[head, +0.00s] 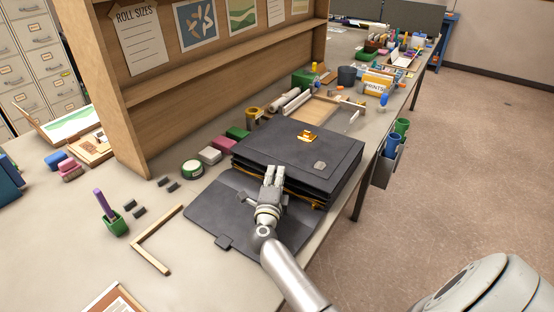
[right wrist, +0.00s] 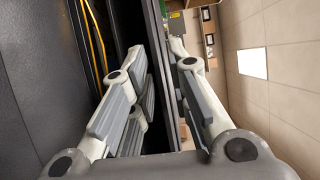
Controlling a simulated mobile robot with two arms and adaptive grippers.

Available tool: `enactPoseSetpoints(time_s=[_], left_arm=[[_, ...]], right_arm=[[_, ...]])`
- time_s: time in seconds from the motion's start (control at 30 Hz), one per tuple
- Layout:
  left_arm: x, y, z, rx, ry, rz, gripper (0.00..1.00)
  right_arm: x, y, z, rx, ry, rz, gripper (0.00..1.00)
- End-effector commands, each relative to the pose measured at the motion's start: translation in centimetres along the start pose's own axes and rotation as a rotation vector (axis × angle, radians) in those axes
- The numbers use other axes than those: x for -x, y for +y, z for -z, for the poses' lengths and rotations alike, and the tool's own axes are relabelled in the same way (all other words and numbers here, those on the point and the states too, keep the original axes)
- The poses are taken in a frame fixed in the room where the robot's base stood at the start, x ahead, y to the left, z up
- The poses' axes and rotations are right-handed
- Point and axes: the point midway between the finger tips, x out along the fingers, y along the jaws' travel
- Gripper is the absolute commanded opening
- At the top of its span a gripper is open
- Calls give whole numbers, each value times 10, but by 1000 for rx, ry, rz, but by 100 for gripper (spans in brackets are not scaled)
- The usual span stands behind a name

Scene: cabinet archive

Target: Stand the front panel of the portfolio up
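The dark grey portfolio (head: 330,149) lies on the bench with a gold clasp on its top panel. A flat flap (head: 205,213) extends from its front onto the bench. My right gripper (head: 272,178) is at the portfolio's front edge, fingers pointing toward it. In the right wrist view, the fingers (right wrist: 160,70) stand apart on either side of a thin dark panel edge (right wrist: 161,110), with gaps visible, so it looks not clamped. Which panel edge this is cannot be told for certain. My left gripper is not in view.
A wooden shelf board (head: 200,80) with posters stands behind. Paper rolls (head: 292,101) lie beyond the portfolio. Open floor is at right.

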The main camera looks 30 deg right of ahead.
Motion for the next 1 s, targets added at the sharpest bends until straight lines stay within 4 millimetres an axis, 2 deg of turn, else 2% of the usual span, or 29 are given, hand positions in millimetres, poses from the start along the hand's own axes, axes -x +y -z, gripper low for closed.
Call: enactPoseSetpoints(time_s=[0.03,0.17,0.27,0.4,0.57,0.83,0.87,1.0], left_arm=[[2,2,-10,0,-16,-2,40],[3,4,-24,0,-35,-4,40],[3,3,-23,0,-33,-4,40],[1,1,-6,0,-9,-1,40],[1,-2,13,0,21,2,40],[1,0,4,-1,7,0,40],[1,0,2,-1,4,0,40],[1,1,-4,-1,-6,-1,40]], right_arm=[[-12,-2,0,3,0,3,17],[-35,-1,0,2,-1,2,17],[-50,-1,1,2,1,2,17],[-64,0,0,2,-1,1,17],[-72,0,0,1,-1,0,17],[-73,0,0,0,-1,0,17],[-73,0,0,0,-1,0,16],[-73,0,0,0,-1,0,0]])
